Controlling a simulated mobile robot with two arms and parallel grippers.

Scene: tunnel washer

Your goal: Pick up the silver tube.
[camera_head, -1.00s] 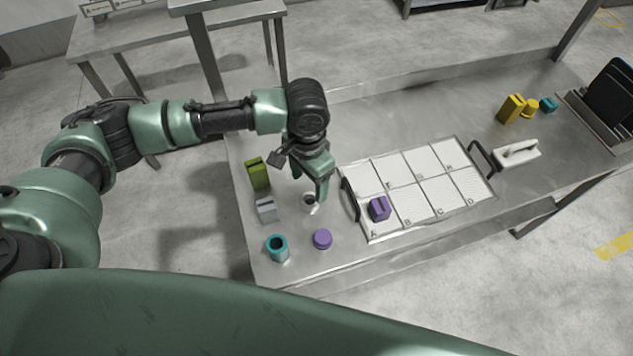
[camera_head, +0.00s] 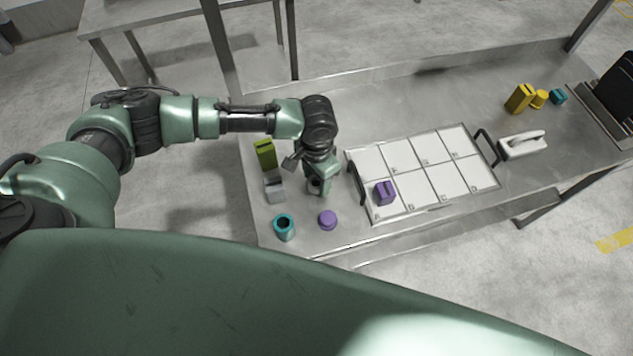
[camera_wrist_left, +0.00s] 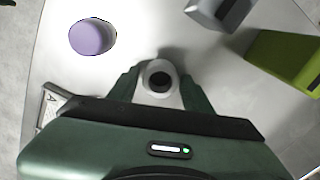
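The silver tube (camera_wrist_left: 160,80), a short upright cylinder with a dark round hole, stands on the metal table between the fingers of my left gripper (camera_wrist_left: 163,88) in the left wrist view. One finger is on each side, very close to its wall; whether they touch it is hard to see. In the head view the tube (camera_head: 314,187) is partly covered by my left gripper (camera_head: 320,188), which points down around it. The fingers look open. My right gripper is not in view.
Near the tube stand a grey block (camera_head: 274,190), a green block (camera_head: 265,154), a teal tube (camera_head: 284,227) and a purple cylinder (camera_head: 327,219). A tray with white cells (camera_head: 425,180) holds a purple block (camera_head: 385,192). Yellow and teal pieces stand far right.

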